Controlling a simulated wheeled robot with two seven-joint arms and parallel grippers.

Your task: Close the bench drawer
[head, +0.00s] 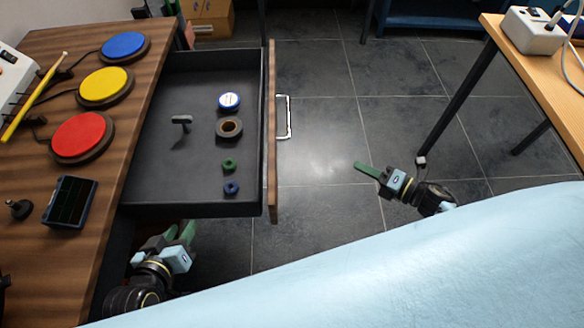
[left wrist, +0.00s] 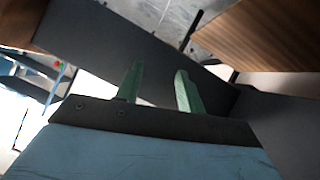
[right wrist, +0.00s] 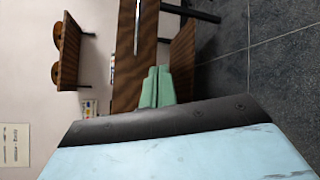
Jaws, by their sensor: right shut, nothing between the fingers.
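The bench drawer (head: 195,70) stands pulled out to the right from the wooden bench (head: 120,185). Its wooden front (head: 272,150) carries a pale bar handle (head: 288,118). Inside lie a blue-and-white round item, a brown ring, a dark T-shaped piece and small green and blue rings. My right gripper (head: 362,169) is shut and empty, to the right of the drawer front and apart from it; its closed fingers show in the right wrist view (right wrist: 157,86). My left gripper (head: 180,232) is open and empty beside the drawer's near side; its parted fingers show in the left wrist view (left wrist: 160,85).
On the bench top are red (head: 80,134), yellow (head: 105,84) and blue (head: 123,45) discs, a yellow stick (head: 35,97) and a small dark box (head: 70,202). Another table (head: 530,60) stands at the right. Tiled floor between is clear.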

